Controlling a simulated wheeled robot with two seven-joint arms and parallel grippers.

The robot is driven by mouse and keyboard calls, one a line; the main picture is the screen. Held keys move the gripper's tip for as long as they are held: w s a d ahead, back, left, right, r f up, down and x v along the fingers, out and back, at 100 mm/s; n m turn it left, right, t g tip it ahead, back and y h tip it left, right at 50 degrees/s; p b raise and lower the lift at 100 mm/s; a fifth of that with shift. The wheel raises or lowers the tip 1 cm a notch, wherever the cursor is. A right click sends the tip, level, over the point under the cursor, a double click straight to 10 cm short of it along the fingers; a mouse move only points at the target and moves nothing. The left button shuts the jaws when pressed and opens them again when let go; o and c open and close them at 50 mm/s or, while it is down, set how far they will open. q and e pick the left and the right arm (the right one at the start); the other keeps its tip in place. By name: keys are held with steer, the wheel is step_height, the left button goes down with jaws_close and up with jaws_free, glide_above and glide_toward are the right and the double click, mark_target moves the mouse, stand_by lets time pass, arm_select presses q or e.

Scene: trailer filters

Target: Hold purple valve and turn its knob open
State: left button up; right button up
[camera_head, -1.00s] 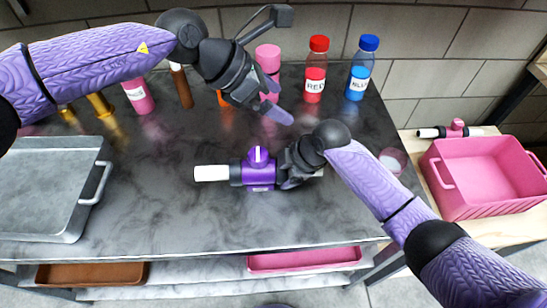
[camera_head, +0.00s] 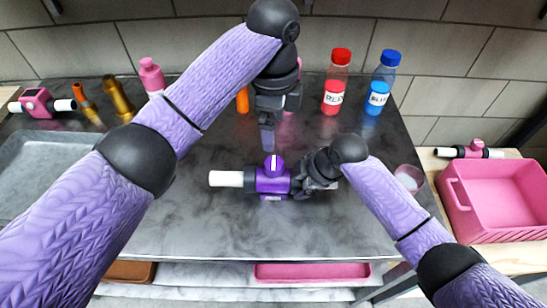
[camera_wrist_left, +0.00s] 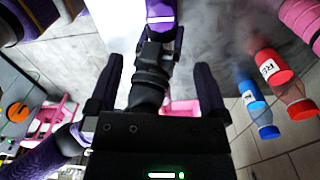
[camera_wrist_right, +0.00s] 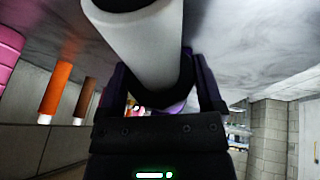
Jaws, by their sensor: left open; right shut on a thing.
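The purple valve (camera_head: 270,181) lies on the dark table with its white pipe end (camera_head: 226,179) pointing left. Its round purple knob (camera_head: 273,165) on top carries a white stripe, seen upright. My right gripper (camera_head: 297,180) is shut on the valve's right side. The right wrist view shows a white pipe (camera_wrist_right: 145,45) running between my right fingers (camera_wrist_right: 160,85). My left gripper (camera_head: 267,138) points down just above and behind the knob, apart from it. Its open fingers (camera_wrist_left: 154,75) show in the left wrist view, with the striped purple part (camera_wrist_left: 160,14) ahead.
A red bottle (camera_head: 336,83) and a blue bottle (camera_head: 381,84) stand at the back right. A pink valve (camera_head: 42,103) and a metal tray (camera_head: 38,150) are at the left. A pink bin (camera_head: 492,195) is right of the table. Table space in front of the valve is clear.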

mark_target(274, 162)
arm_select(q)
step_height(274, 162, down, 11)
steer(key=shift+r, duration=0.2)
steer(key=c, duration=1.3)
